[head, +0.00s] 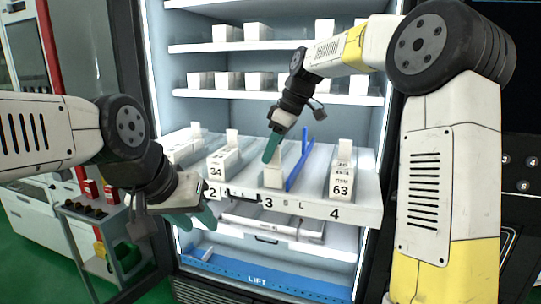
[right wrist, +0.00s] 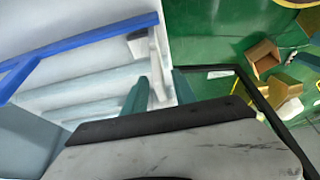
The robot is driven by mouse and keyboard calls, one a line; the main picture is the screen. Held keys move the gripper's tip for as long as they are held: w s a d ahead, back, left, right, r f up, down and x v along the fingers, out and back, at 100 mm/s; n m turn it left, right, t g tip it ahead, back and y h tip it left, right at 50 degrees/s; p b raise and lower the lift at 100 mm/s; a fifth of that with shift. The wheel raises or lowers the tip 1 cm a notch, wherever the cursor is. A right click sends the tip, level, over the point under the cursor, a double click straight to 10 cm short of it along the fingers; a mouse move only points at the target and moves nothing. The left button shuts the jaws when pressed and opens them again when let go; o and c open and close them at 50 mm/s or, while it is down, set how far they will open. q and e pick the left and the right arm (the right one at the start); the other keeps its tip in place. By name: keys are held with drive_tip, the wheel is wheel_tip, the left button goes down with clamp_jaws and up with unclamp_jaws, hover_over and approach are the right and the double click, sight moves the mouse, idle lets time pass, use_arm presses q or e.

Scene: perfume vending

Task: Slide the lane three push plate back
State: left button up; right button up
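The pulled-out shelf (head: 320,207) carries lanes labelled 2, 3 and 4. In lane three a pale box (head: 273,178) stands near the front edge. A blue strip with an upright end (head: 298,165) lies along the right of this lane and also shows in the right wrist view (right wrist: 85,42). My right gripper (head: 271,148) reaches down just behind and above the box and hides the lane three push plate there. In the right wrist view its teal fingers (right wrist: 160,78) are apart, with a white upright piece (right wrist: 156,60) at the gap. My left gripper (head: 195,218) is at the shelf's front left; its finger gap is unclear.
Lane two boxes (head: 222,163) and lane four boxes (head: 342,180) stand on either side. Upper shelves (head: 235,47) hold more white boxes. Below are a drawer (head: 265,225) and a blue lift bar (head: 265,280). A cart (head: 92,212) stands at the left.

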drive_tip(key=shift+a+f, duration=0.25)
drive_tip(key=shift+f, duration=0.35)
clamp_jaws()
idle(1.1)
